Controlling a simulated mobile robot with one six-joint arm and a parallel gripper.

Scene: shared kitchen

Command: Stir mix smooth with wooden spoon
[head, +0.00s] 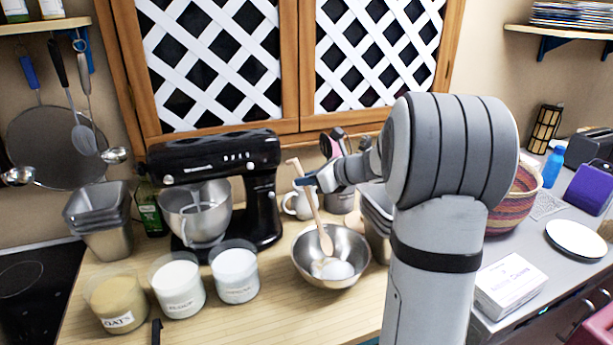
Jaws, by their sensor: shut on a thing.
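A wooden spoon (314,207) stands tilted in a steel mixing bowl (304,265) on the wooden counter. Its lower end is inside the bowl, over a pale white mix (335,269) at the bottom. Whether the spoon's tip touches the mix is hard to tell. My gripper (313,182) is shut on the upper part of the spoon's handle, above the bowl. My arm comes in from the right and hides part of the counter right of the bowl.
Jars of oats (118,300), white powder (178,286) and another white powder (235,272) stand left of the bowl. A black stand mixer (262,190) is behind them. Metal tins (377,213) and a white mug (297,205) stand close behind the bowl.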

